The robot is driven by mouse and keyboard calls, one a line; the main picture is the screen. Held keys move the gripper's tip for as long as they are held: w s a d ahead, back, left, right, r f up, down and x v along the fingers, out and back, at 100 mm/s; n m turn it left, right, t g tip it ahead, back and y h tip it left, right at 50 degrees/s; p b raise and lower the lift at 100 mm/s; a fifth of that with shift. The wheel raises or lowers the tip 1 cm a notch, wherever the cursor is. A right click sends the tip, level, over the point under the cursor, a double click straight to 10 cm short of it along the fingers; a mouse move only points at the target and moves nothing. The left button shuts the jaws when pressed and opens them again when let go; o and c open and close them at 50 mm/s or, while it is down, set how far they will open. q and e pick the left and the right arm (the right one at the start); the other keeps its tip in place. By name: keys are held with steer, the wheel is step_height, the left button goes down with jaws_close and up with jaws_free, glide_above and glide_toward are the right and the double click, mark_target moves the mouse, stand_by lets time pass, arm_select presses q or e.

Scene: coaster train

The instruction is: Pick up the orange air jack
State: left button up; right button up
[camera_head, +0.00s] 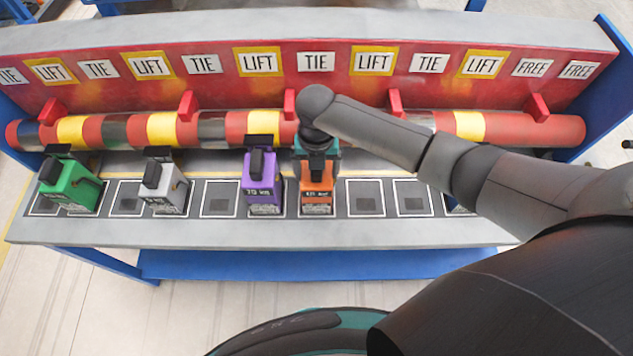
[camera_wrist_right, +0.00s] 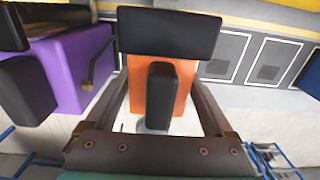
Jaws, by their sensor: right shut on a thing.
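The orange air jack (camera_head: 317,198) stands upright at the shelf's middle, in a marked square, just right of the purple jack. My right gripper (camera_head: 318,160) comes down over it from above and behind; the wrist hides its top in the head view. In the right wrist view the orange jack (camera_wrist_right: 180,108) with its black handle and black top plate sits between the two fingers of my right gripper (camera_wrist_right: 163,100), which is shut on it. I cannot tell whether its base is clear of the shelf. My left gripper is not in view.
The purple jack (camera_head: 262,186) stands close on the left; a grey jack (camera_head: 165,188) and a green jack (camera_head: 72,188) stand further left. Empty marked squares (camera_head: 366,205) lie to the right. Behind runs a striped tube (camera_head: 110,131) with red brackets, under a red panel (camera_head: 290,84) with labels.

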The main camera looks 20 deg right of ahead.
jaws_close()
steer(key=shift+w+r, duration=0.15)
